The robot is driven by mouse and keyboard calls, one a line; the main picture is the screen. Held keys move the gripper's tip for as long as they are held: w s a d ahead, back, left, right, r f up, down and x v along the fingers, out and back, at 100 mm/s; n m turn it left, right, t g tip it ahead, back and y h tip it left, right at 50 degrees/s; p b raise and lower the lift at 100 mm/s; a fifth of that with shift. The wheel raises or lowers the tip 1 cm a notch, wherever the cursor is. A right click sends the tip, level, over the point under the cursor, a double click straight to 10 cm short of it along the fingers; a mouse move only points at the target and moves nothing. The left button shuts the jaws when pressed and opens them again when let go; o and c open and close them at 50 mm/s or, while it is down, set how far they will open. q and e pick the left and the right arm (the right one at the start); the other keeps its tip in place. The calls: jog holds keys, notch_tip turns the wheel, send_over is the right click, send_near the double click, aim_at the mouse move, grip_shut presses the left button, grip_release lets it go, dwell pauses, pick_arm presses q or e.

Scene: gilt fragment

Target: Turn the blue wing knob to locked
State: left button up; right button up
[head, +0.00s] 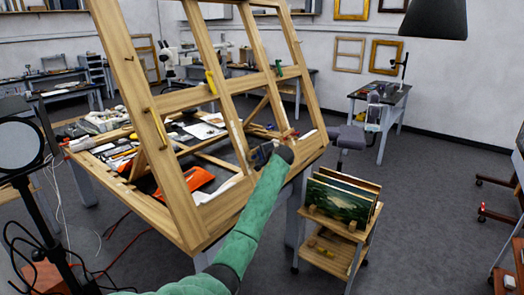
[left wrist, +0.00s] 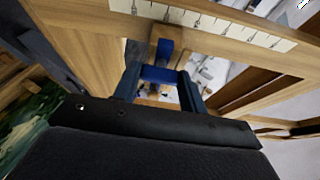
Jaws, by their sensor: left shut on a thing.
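The blue wing knob (left wrist: 160,74) sits on a wooden bar of the easel-like frame in the left wrist view. It is between the two dark blue fingers of my left gripper (left wrist: 159,84), which is shut on it. A blue part also shows above it against a wooden block (left wrist: 165,34). In the head view my left gripper (head: 262,154) reaches the lower right part of the wooden frame (head: 187,205) and hides the knob. I cannot read the knob's locked or unlocked position. My right gripper is not in view.
A scale strip (left wrist: 225,24) runs along the bar above the knob. A yellow knob (head: 211,82) and a green knob (head: 278,70) are higher on the frame. A small cart with paintings (head: 340,204) stands right of my left arm.

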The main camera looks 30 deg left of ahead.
pick_arm(q)
jog(key=m+p, duration=0.1)
jog(key=m+h+p, duration=0.1)
jog(key=p, duration=0.1)
jog(key=shift+r+m+g, duration=0.3)
jog(key=shift+m+g, duration=0.1)
jog(key=shift+p, duration=0.4)
jog(key=shift+w+r+m+g+h+p, duration=0.1)
jog(key=shift+m+g+h+p, duration=0.25)
jog(key=shift+m+p, duration=0.75)
jog(key=shift+a+m+g, duration=0.1)
jog(key=shift+m+g, duration=0.15)
jog(key=shift+m, duration=0.55)
jog(key=m+g+h, duration=0.1)
jog(key=m+g, duration=0.1)
jog(key=m, duration=0.2)
jog(key=shift+w+p, duration=0.15)
jog(key=shift+p, duration=0.15)
jog(key=shift+w+m+g, duration=0.15)
jog(key=shift+m+g, duration=0.95)
jog(key=shift+m, duration=0.8)
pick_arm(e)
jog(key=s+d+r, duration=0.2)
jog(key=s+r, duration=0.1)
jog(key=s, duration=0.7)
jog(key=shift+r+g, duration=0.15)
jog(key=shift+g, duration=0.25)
